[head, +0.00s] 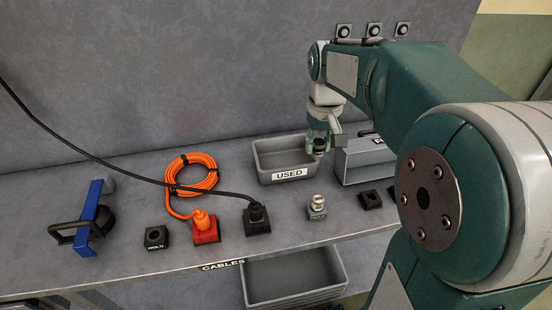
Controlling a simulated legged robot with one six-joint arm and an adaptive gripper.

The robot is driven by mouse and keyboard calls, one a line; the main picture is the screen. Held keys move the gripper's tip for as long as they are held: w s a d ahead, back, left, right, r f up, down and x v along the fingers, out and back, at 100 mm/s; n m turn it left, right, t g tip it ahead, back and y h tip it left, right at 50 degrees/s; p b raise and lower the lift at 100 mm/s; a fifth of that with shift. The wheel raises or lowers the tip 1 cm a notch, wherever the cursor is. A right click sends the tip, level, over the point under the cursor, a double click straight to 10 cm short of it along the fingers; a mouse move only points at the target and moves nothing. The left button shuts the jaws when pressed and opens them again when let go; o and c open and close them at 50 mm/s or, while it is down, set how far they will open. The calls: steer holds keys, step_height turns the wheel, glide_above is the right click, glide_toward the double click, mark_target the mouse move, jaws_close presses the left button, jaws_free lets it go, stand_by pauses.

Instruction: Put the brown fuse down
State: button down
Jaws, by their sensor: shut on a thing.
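My gripper (319,148) hangs pointing down above the right end of the grey bin marked USED (262,170). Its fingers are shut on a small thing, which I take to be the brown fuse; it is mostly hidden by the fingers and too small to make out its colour. A pale fuse-like cylinder (317,201) stands upright in a small labelled holder in front of the bin, apart from my gripper. I cannot tell how high the gripper is above the bin's rim.
A grey box (362,165) stands right of the bin, with dark sockets (370,199) in front. A black plug (256,219), a red socket (206,229) with an orange cable, a HOLD block (156,237) and a blue-framed tool (92,212) lie left. A lower bin (292,303) sits below.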

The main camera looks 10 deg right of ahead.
steer(key=w+a+f, duration=0.1)
steer(key=w+f, duration=0.1)
steer(key=w, duration=0.1)
steer(key=w+a+f, duration=0.1)
steer(key=w+f, duration=0.2)
steer(key=w, duration=0.1)
steer(key=w+a+f, duration=0.2)
steer(key=w+f, duration=0.1)
steer(key=w, duration=0.1)
steer(key=shift+a+f, duration=0.1)
steer(key=shift+f, duration=0.15)
steer(key=f, duration=0.3)
steer(key=shift+w+f, duration=0.15)
steer(key=shift+w, duration=0.05)
steer(key=shift+f, duration=0.25)
steer(key=shift+a, duration=0.3)
steer(key=shift+d+f, duration=0.25)
steer(key=shift+f, duration=0.25)
steer(key=shift+c, duration=2)
jaws_free()
steer(key=shift+a, duration=0.1)
